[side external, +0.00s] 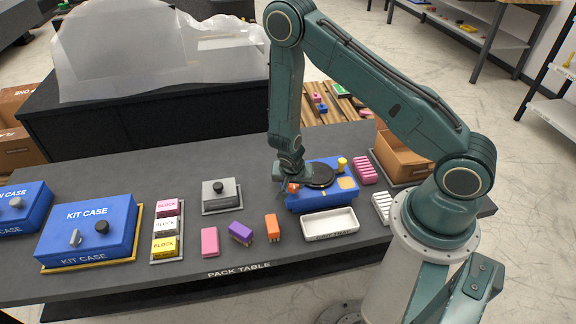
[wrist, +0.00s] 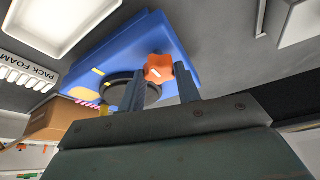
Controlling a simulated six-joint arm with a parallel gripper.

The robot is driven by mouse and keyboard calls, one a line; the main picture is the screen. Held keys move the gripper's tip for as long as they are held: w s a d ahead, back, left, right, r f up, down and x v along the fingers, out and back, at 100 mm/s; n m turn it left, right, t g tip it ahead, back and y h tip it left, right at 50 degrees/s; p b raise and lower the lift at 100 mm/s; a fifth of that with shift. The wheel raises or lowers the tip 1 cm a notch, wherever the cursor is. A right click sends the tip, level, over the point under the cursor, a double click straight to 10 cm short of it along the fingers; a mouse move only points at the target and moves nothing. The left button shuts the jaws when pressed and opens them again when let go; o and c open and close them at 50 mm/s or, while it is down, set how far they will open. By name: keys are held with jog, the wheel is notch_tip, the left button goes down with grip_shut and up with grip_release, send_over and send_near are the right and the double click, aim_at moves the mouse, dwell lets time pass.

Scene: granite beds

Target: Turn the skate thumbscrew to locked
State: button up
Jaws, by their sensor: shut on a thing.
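The skate is a blue block (side external: 318,201) with a black round disc (side external: 320,175) on top. It also shows in the wrist view (wrist: 175,30). Its thumbscrew is an orange lobed knob (wrist: 157,67) with a short white mark, at the left end of the block in the side view (side external: 293,187). My gripper (wrist: 160,78) has one finger on each side of the thumbscrew and is shut on it. In the side view my gripper (side external: 291,182) comes down from above and hides part of the knob.
A yellow knob (side external: 342,162) stands up at the skate's back right. A white tray (side external: 330,223) lies close in front. Pink foam (side external: 365,169) and a cardboard box (side external: 402,160) are to the right. Orange (side external: 272,227) and purple (side external: 240,233) pieces lie to the left.

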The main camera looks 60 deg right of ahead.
dwell(0.3)
jog(key=o, duration=1)
jog(key=shift+a+r, duration=0.1)
jog(key=shift+r, duration=0.05)
jog(key=shift+v, duration=6.7)
jog(key=shift+r, duration=0.15)
